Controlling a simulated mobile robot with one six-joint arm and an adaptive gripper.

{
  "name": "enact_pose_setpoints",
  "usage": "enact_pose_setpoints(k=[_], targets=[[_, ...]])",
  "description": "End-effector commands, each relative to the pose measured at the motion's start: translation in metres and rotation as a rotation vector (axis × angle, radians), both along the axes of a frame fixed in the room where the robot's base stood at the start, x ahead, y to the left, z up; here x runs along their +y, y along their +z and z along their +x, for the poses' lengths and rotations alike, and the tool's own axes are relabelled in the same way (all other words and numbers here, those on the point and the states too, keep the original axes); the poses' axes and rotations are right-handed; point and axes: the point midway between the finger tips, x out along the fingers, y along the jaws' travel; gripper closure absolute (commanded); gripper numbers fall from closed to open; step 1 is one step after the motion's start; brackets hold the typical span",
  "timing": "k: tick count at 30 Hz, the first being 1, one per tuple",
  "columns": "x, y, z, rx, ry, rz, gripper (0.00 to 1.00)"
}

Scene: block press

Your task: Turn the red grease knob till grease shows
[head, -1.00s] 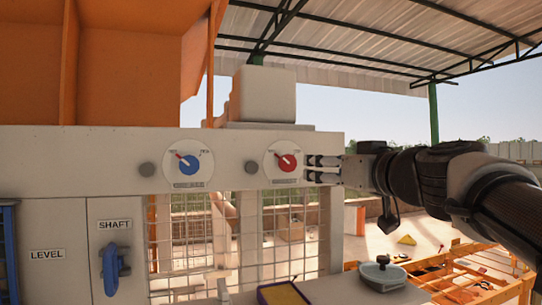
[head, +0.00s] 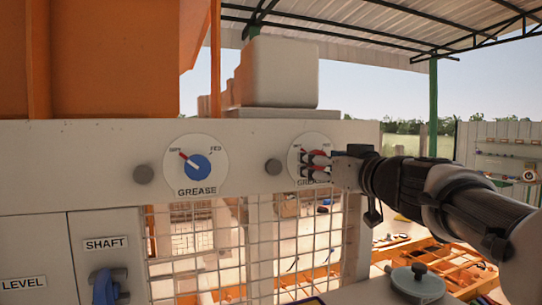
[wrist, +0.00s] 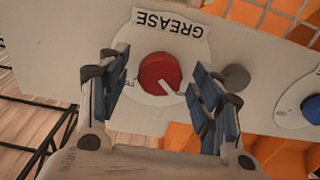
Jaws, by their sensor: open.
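The red grease knob (wrist: 159,72) sits on a white round dial on the pale panel. In the wrist view, which is upside down, its white pointer points to the lower right. My gripper (wrist: 160,84) is open, with one finger on each side of the knob and gaps between. In the head view my gripper (head: 305,166) is in front of the right-hand dial, and its fingers hide most of the red knob (head: 319,153). The GREASE label (wrist: 170,24) is readable in the wrist view.
A blue knob (head: 198,167) on a similar GREASE dial is to the left. Grey round buttons (head: 274,167) stick out beside the dials. A wire mesh (head: 220,250) is below the panel. A blue SHAFT handle (head: 106,286) is at lower left.

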Motion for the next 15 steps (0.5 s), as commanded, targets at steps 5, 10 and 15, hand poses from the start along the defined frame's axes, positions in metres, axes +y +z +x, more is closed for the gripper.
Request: enact_pose_setpoints(k=[5, 10, 15], targets=[[-0.0001, 0.0001, 0.0006, 0.0, 0.0, -0.001, 0.41], [-0.0001, -0.0002, 0.0006, 0.0, 0.0, -0.001, 0.41], [-0.0001, -0.0001, 0.0006, 0.0, 0.0, -0.001, 0.52]])
